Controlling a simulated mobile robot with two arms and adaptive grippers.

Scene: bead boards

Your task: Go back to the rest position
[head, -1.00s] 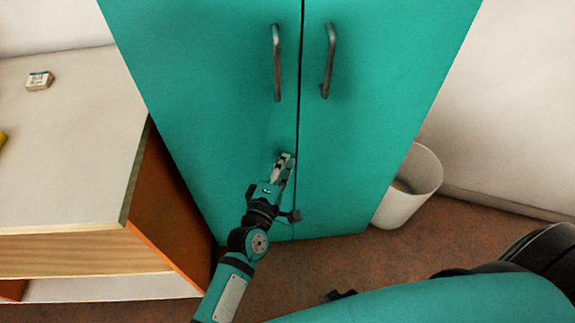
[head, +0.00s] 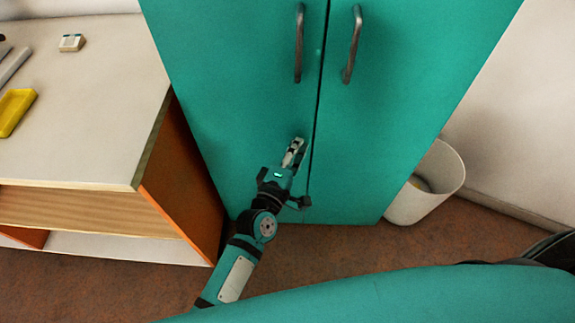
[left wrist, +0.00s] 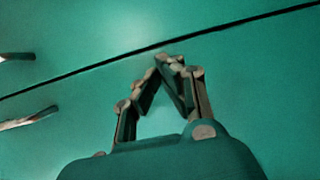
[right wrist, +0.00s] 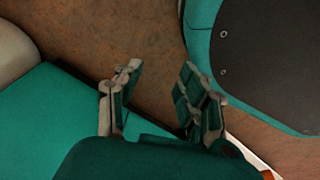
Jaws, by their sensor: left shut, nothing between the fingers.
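My left gripper (head: 294,152) is shut and empty in front of the teal cabinet (head: 232,100), below its two handles and near the seam between the doors. In the left wrist view the left gripper's fingertips (left wrist: 170,62) meet, with the cabinet doors (left wrist: 250,70) behind them. Both cabinet doors look shut. My right gripper (right wrist: 156,85) shows only in the right wrist view. Its fingers are apart with nothing between them, above the brown floor.
A table with a pale top (head: 90,110) stands left of the cabinet, bearing a small box (head: 71,42) and a yellow tray (head: 13,110). A white bin (head: 428,185) stands right of the cabinet. Brown floor (head: 335,248) shows in front.

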